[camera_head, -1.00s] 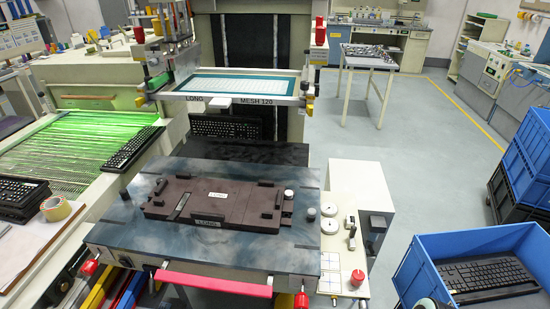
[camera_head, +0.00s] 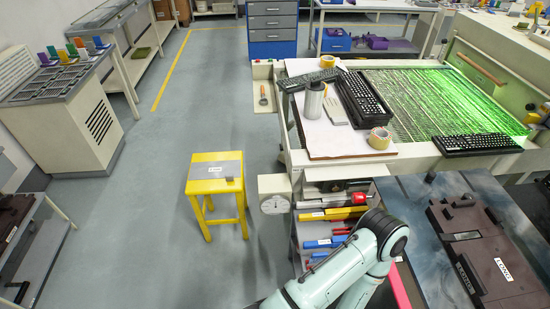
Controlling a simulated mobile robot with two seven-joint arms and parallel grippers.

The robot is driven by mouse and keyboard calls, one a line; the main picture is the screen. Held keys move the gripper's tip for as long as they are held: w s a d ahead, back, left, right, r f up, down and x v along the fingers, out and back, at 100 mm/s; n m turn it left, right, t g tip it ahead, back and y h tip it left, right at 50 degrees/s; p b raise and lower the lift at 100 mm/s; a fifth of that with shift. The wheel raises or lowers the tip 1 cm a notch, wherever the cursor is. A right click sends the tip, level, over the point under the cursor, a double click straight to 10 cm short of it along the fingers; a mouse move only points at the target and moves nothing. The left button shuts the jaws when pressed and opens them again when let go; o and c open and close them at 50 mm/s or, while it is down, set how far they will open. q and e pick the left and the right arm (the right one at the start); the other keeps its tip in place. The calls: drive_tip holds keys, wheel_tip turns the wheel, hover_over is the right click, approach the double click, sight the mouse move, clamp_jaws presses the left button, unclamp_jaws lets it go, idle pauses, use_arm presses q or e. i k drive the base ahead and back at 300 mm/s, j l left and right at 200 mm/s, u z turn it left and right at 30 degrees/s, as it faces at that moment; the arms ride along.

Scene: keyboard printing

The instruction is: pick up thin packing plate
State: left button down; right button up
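A flat grey plate with a small white label lies on top of a yellow stool (camera_head: 215,180). The label is too small to read, so I cannot tell for sure whether this grey plate (camera_head: 202,170) is the thin packing plate. Dark plates with white labels (camera_head: 8,238) lie on a grey rack at the left edge, partly cut off. One of my teal arms reaches in from the bottom, right of centre, its bent joint in front of the bench. Neither gripper shows.
A dark brown fixture (camera_head: 470,250) lies on the blue-black machine table at right. A white dial scale (camera_head: 273,193) stands right of the stool. Keyboards (camera_head: 363,95) and tape (camera_head: 379,138) lie by the green-lit conveyor (camera_head: 440,90). The grey floor around the stool is clear.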

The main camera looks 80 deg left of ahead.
sight(229, 170)
drive_tip(key=u, duration=3.3)
drive_tip(key=i+j+z, duration=0.15)
drive_tip(key=z, duration=0.65)
drive_tip(key=i+j+z, duration=0.2)
drive_tip(key=j, duration=0.15)
drive_tip(key=j+z, duration=0.2)
drive_tip(key=i+j+z, duration=0.2)
drive_tip(key=j, duration=0.3)
drive_tip(key=i+j+z, duration=0.2)
drive_tip(key=j, duration=0.9)
drive_tip(key=j+z, duration=0.15)
drive_tip(key=j, duration=0.9)
drive_tip(key=i+j, duration=0.1)
drive_tip(key=j, duration=0.35)
drive_tip(key=i+j, duration=0.1)
drive_tip(key=j, duration=0.4)
drive_tip(key=i+j, duration=0.1)
drive_tip(key=j, duration=0.35)
